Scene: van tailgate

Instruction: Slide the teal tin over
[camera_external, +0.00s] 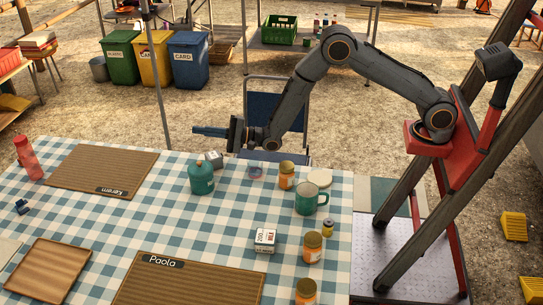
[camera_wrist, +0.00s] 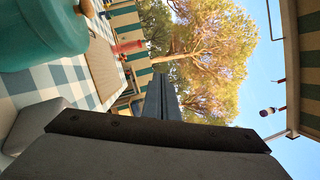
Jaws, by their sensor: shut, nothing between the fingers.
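The teal tin (camera_external: 201,178), a round pot with a brown knob on top, stands on the checked cloth near the table's back edge. In the wrist view the tin (camera_wrist: 40,35) shows large at the top left, partly cut off. My gripper (camera_external: 196,131) points left and is shut and empty. In the external view it appears above and behind the tin, apart from it. Its dark fingers (camera_wrist: 162,98) also show closed together in the wrist view.
A small grey-white box (camera_external: 214,159) sits close behind the tin. Right of it are a glass (camera_external: 256,169), an orange-lidded jar (camera_external: 286,176) and a teal mug (camera_external: 306,202). Cloth before the tin is clear.

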